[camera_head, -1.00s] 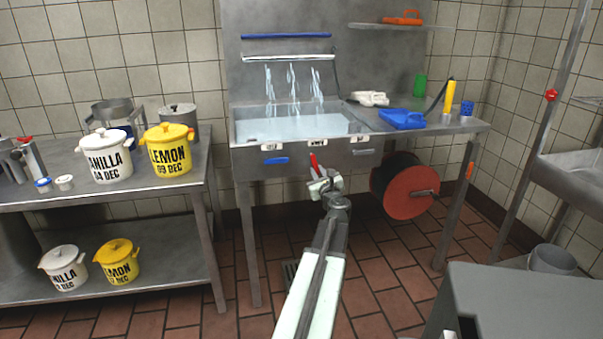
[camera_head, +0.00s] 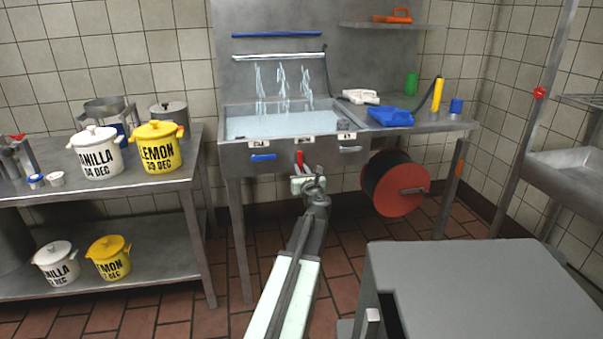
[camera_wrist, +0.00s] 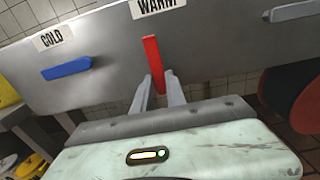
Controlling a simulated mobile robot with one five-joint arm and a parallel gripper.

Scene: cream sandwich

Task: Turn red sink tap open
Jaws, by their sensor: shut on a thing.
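The red tap handle (camera_head: 299,158) is on the front panel of the metal sink (camera_head: 236,160), below a label reading WARM. In the wrist view the red handle (camera_wrist: 152,58) stands nearly upright, tilted slightly. My gripper (camera_head: 304,180) is just in front of the panel. In the wrist view my gripper (camera_wrist: 158,85) has its two fingers on either side of the handle's lower end and is shut on it. The exact contact is hard to see. Several streams of water (camera_head: 282,84) fall from the pipe (camera_head: 280,56) into the filled basin.
A blue handle (camera_head: 263,157) lies nearly level to the left, under the COLD label (camera_wrist: 53,37). A grey handle (camera_head: 351,149) lies level to the right. A red-faced reel (camera_head: 396,190) hangs below the sink's right. A grey surface (camera_head: 460,300) fills the lower right.

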